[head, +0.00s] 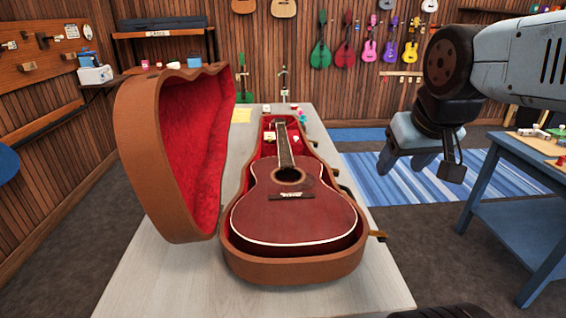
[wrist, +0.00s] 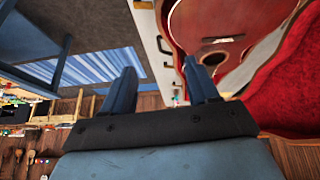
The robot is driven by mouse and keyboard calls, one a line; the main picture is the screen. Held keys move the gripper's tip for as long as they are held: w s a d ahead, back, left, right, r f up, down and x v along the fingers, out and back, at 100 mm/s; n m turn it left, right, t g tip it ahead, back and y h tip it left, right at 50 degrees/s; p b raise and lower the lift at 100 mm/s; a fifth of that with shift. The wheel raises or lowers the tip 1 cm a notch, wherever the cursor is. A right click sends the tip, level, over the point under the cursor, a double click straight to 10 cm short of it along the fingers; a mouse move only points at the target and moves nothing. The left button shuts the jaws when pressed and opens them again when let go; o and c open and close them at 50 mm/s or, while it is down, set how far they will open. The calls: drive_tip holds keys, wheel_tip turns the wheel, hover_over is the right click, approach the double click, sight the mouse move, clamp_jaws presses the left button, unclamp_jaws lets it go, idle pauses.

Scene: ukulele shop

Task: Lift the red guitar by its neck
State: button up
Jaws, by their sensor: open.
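The red guitar (head: 292,205) lies face up in an open brown case (head: 292,268) on a table, its neck (head: 284,146) pointing away from me. The case lid (head: 150,160), lined in red, stands open on the left. My gripper (head: 412,165) is in the air to the right of the guitar and case, apart from both. In the wrist view my gripper (wrist: 163,88) shows two blue fingers spread apart with nothing between them. Part of the guitar (wrist: 205,25) shows at the top of that view, beyond the right finger; most of it is out of frame.
The pale table (head: 150,285) has bare room in front and at left. A blue workbench (head: 520,165) stands at right, with a striped rug (head: 400,190) between. Ukuleles hang on the back wall.

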drive_tip(key=o, duration=0.3)
drive_tip(key=w+d+n+h, duration=0.1)
drive_tip(key=w+n+h, duration=0.1)
drive_tip(key=w+n, duration=0.5)
drive_tip(key=shift+w+d, duration=0.2)
drive_tip(key=shift+w, duration=1.05)
drive_tip(key=w+a+f+n+t+h, duration=0.1)
drive_tip(key=w+a+n+t, duration=0.15)
drive_tip(key=w+n, duration=0.85)
drive_tip(key=n+y, duration=0.3)
drive_tip(key=n, duration=1.4)
approach(285, 150)
drive_tip(key=s, duration=0.1)
drive_tip(key=s+r+t, duration=0.1)
drive_tip(key=s, duration=0.1)
drive_tip(key=shift+d+r, duration=0.1)
drive_tip(key=shift+r, duration=0.15)
drive_tip(key=shift+w+f, duration=0.15)
drive_tip(key=shift+f, duration=0.15)
drive_tip(key=x, duration=0.7)
drive_tip(key=shift+w+a+f, duration=0.15)
drive_tip(key=shift+a, duration=0.05)
drive_tip(key=shift+x, duration=2.95)
